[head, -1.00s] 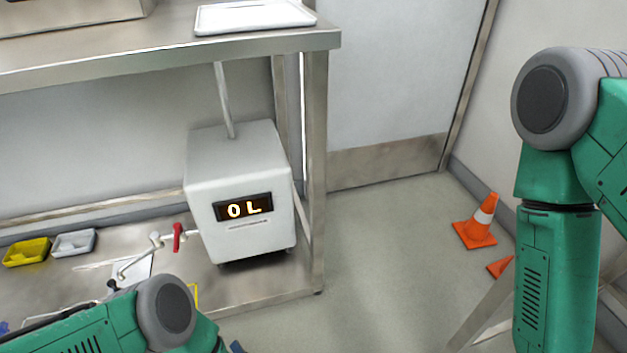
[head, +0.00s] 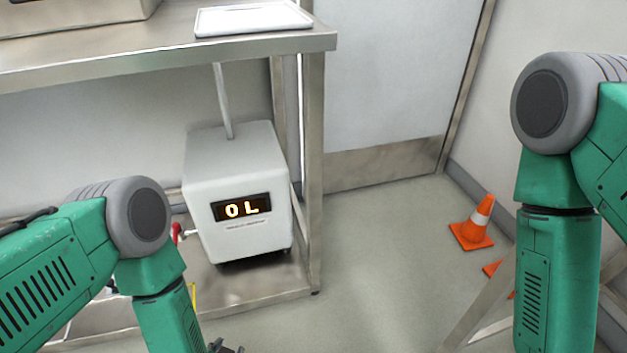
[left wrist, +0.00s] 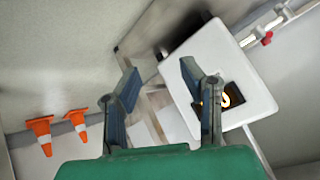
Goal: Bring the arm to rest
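My left arm comes in from the left in the head view, bent at a grey joint, with its forearm hanging down. My left gripper shows only as a dark tip (head: 226,348) at the bottom edge there. In the left wrist view my left gripper (left wrist: 158,82) has its two fingers spread apart with nothing between them. My right arm stands at the right of the head view; its gripper is out of the picture.
A white box with a lit "OL" display (head: 238,195) stands on the steel lower shelf, right beside my left arm; a red-handled valve (head: 177,232) is partly hidden. The steel bench (head: 180,50) overhangs. Orange cones (head: 473,225) stand at right. The middle floor is clear.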

